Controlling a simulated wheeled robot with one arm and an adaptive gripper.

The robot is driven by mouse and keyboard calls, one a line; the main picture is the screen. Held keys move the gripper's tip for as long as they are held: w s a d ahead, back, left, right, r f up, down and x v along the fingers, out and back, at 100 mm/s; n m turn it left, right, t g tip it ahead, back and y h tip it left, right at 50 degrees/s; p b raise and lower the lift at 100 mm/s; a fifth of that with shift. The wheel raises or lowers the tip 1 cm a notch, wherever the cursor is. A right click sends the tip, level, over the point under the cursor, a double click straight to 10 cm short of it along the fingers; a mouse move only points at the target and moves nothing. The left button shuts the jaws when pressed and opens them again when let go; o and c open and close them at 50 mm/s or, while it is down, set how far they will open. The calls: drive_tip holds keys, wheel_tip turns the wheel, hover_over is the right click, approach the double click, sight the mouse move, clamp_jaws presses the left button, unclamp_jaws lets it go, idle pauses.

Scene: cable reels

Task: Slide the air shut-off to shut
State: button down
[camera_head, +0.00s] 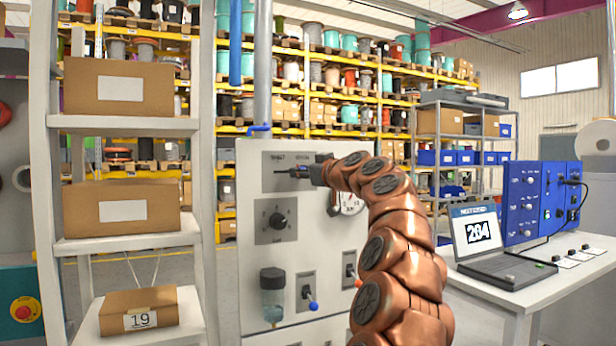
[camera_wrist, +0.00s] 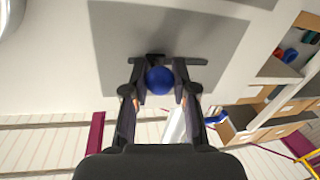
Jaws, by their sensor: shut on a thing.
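The air shut-off is a slider with a round blue knob (camera_wrist: 159,80) on a dark horizontal slot (camera_wrist: 196,62), set in a grey plate (camera_wrist: 115,40) in the wrist view. In the head view its plate (camera_head: 268,184) is at the top of the pale panel, with small lettering above the slot that I cannot read surely. My gripper (camera_wrist: 158,88) is shut on the knob, one finger on each side. In the wrist view, more slot shows right of the knob than left. In the head view, my gripper (camera_head: 300,172) hides the knob and part of the slot.
A box shelf (camera_head: 125,124) stands close at left. A laptop table (camera_head: 575,270) stands at right.

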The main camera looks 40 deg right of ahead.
drive_tip(key=a+b, duration=0.1)
drive_tip(key=w+a, duration=0.1)
drive_tip(key=a, duration=0.1)
drive_tip(key=w+a+b, duration=0.1)
drive_tip(key=a, duration=0.1)
drive_tip(key=shift+a+b, duration=0.25)
drive_tip(key=shift+b, duration=0.05)
drive_tip(key=c, duration=0.9)
unclamp_jaws()
drive_tip(key=shift+a, duration=0.15)
drive_tip(key=shift+s+r, duration=0.1)
drive_tip(key=shift+s, duration=0.75)
approach(274, 171)
drive_tip(key=shift+s+a, duration=0.2)
drive_tip(key=shift+s, duration=1.15)
drive_tip(key=shift+s+a, duration=0.2)
drive_tip(key=shift+s, duration=1.15)
